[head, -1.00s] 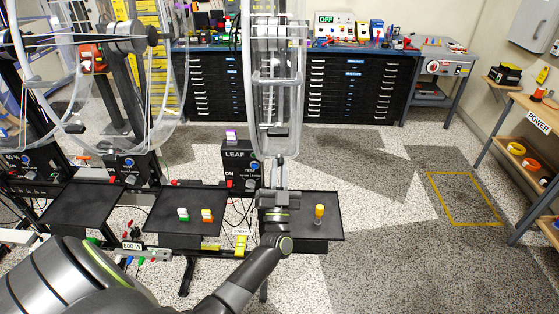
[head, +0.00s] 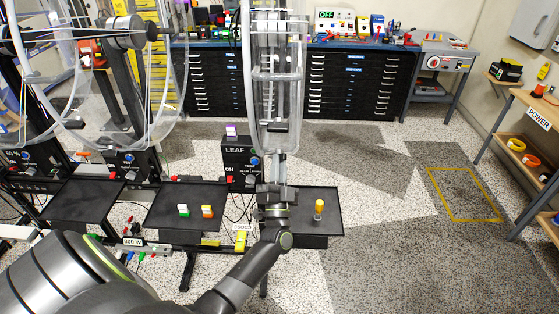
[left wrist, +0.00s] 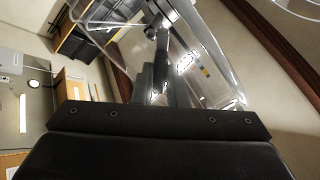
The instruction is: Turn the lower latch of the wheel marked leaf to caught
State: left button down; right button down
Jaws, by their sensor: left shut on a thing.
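The clear wheel (head: 274,110) behind the box marked LEAF (head: 236,161) stands nearly edge-on in the head view. My left gripper (head: 278,172) is at its lower end, pointing up toward the rim from below. It is shut on the small lower latch, which the fingers mostly hide; whether the latch is caught cannot be told. In the left wrist view, the clear wheel (left wrist: 205,65) and a grey upright part show beyond my dark gripper body. My right gripper is not in view.
A black tray (head: 335,225) with a yellow-topped peg (head: 319,208) lies just right of my left wrist. Another black tray (head: 165,215) holds a green-and-white and an orange-and-white block. More clear wheels stand at left. The floor at right is open.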

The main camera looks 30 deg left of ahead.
pick_arm(q)
jog(key=m, duration=0.4)
jog(key=shift+m, duration=0.3)
dwell(0.4)
jog(key=m, duration=0.4)
jog(key=c, duration=1.3)
grip_release()
jog(key=v, duration=0.7)
